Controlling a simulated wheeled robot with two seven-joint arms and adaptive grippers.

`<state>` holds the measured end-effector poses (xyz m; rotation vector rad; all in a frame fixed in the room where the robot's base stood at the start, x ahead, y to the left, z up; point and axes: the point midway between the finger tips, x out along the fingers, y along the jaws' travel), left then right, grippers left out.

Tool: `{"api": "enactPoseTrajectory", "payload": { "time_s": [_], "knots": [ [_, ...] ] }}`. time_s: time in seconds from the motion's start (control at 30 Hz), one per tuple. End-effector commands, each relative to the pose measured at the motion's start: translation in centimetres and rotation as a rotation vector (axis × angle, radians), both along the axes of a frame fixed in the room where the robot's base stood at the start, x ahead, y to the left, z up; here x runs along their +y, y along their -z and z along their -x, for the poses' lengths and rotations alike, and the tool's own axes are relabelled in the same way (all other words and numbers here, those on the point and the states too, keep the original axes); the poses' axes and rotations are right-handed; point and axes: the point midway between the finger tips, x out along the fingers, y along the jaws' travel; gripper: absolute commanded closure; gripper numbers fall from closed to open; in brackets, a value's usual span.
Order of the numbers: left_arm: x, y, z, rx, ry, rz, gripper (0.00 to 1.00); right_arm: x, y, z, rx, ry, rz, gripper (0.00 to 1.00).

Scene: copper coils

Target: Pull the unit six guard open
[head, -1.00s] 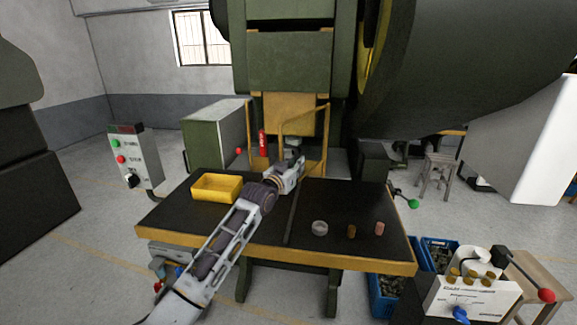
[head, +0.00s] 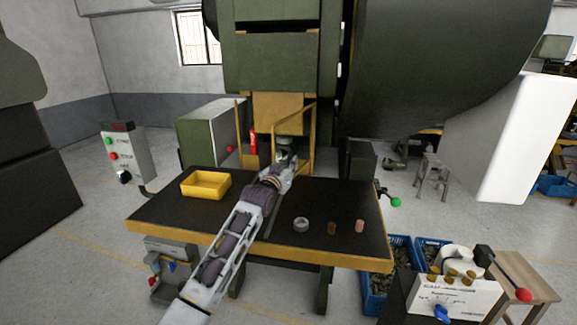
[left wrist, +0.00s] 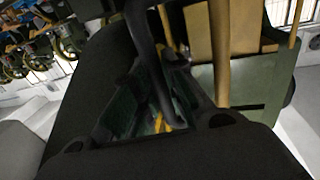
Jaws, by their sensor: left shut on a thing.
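The guard is a yellow frame of thin posts and a slanted bar (head: 296,115) at the front of the green press, behind the table. My left gripper (head: 286,158) reaches over the table to the guard's lower part and is shut on it. The exact grip point is small and partly hidden by the gripper in the head view. In the left wrist view the dark fingers (left wrist: 160,125) fill the middle, with a bit of yellow between them. A yellow post (left wrist: 220,55) rises just beyond them. My right gripper is not in view.
On the dark table (head: 165,217) are a yellow tray (head: 206,194), a grey ring (head: 301,225) and two small copper-coloured pieces (head: 332,228). A control box (head: 123,160) stands at left. Blue crates (head: 375,287) and a lever panel (head: 455,290) are at right.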

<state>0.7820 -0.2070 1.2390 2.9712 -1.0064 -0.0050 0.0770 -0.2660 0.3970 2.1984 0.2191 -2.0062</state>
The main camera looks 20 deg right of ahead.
Motion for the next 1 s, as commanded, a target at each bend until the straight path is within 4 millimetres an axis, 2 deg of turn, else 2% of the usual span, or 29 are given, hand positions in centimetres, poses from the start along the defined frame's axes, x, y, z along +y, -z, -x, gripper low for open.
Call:
{"api": "enactPoseTrajectory", "payload": {
  "time_s": [0.2,0.23,0.4,1.0],
  "knots": [
    [0.03,-0.22,-0.03,-0.006,0.0,-0.001,1.0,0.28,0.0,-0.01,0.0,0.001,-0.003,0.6],
    [0.03,-0.22,-0.03,-0.006,0.0,-0.001,0.84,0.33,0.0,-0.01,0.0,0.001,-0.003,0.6],
    [0.03,-0.15,-0.02,-0.004,0.0,0.0,0.65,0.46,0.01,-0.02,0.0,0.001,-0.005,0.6],
    [0.41,-0.04,0.47,-0.002,0.0,0.002,0.65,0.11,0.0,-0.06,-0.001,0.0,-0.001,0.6]
  ]
}}
